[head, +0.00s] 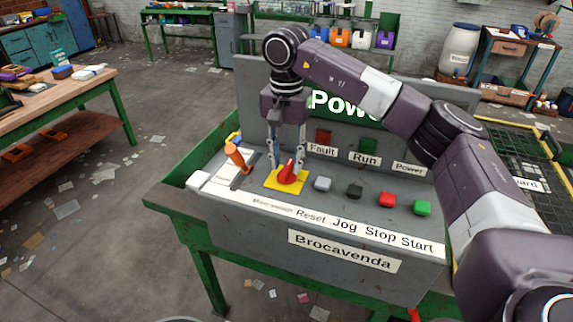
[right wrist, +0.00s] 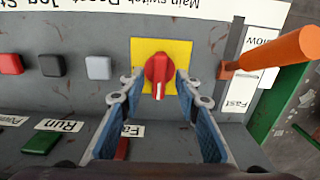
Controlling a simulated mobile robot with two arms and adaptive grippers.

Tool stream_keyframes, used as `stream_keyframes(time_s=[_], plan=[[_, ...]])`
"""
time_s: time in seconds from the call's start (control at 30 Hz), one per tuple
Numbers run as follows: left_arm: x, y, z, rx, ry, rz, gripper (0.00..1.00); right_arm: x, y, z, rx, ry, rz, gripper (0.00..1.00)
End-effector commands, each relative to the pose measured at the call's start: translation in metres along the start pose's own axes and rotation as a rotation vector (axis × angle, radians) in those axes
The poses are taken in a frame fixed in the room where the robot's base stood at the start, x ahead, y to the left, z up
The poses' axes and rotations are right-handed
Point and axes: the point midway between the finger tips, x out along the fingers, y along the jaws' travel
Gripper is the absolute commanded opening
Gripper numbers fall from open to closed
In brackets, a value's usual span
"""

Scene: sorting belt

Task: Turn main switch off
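The main switch is a red rotary knob (head: 289,173) on a yellow square plate (head: 271,181), on the sloped grey control panel. In the right wrist view the knob (right wrist: 158,69) stands in the middle of the yellow plate (right wrist: 178,47), its white pointer mark toward the bottom of the picture. My right gripper (head: 286,163) points down over the switch. In the right wrist view its fingertips (right wrist: 156,90) are apart, one on each side of the knob, with a gap on both sides. It is open and holds nothing. My left gripper is out of view.
An orange lever (head: 237,157) stands left of the switch, by a Slow/Fast label. To the right are grey (head: 323,184), black (head: 354,191), red (head: 387,199) and green (head: 421,207) buttons. The Fault (head: 323,137) and Run (head: 369,146) lamps sit behind.

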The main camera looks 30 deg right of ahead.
Motion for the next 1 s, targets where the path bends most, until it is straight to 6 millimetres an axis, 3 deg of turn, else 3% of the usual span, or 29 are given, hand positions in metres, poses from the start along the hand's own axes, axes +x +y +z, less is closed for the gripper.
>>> stream_keyframes(time_s=[0.2, 0.4, 0.63, 1.0], plan=[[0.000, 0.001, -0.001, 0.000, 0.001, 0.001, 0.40, -0.051, -0.001, 0.000, -0.001, 0.003, -0.004, 0.30], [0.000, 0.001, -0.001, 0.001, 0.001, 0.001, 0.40, -0.086, -0.001, 0.000, -0.001, 0.003, -0.002, 0.30], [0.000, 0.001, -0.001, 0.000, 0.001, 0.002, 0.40, -0.101, -0.001, 0.001, -0.002, 0.001, 0.000, 0.30], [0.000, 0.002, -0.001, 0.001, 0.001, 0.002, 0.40, -0.102, -0.001, 0.001, -0.002, 0.000, 0.000, 0.30]])
